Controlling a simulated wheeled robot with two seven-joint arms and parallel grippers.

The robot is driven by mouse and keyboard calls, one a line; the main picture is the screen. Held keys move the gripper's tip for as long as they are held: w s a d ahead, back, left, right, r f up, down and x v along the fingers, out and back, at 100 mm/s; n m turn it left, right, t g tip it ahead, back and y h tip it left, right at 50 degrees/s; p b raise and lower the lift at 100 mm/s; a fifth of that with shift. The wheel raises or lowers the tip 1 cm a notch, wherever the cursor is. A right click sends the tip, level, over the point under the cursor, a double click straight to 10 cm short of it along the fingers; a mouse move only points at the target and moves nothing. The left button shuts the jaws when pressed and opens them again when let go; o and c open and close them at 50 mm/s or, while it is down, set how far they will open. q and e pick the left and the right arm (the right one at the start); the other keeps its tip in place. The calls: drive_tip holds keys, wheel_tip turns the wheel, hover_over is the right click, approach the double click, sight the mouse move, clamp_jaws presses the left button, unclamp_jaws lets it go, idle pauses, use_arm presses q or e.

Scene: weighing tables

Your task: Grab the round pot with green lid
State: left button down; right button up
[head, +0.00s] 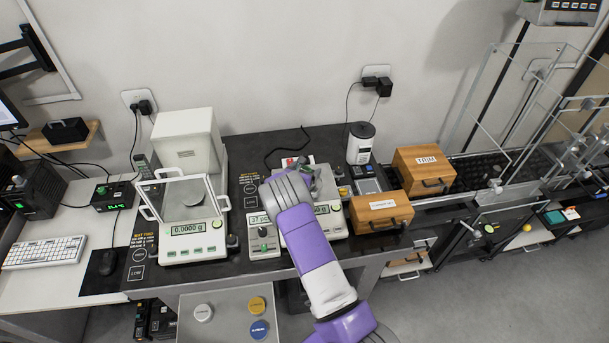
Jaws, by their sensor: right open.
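My right gripper (303,169) is open above the second scale (333,227), with its purple and white arm reaching in from the bottom. The gripper and forearm cover much of that scale's top. I cannot make out a round pot with a green lid; whether it is behind my gripper cannot be told. Three round pots stand on the low grey surface in front: one with a white lid (203,313), one with a yellow lid (257,304) and one with a blue lid (260,329). My left gripper is out of view.
A balance with a glass shield (195,242) stands left of my arm. A keyboard (43,252) lies far left.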

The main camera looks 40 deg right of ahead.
drive_tip(key=shift+w+d+f, duration=0.15)
drive_tip(key=shift+d, duration=0.15)
drive_tip(key=c, duration=1.2)
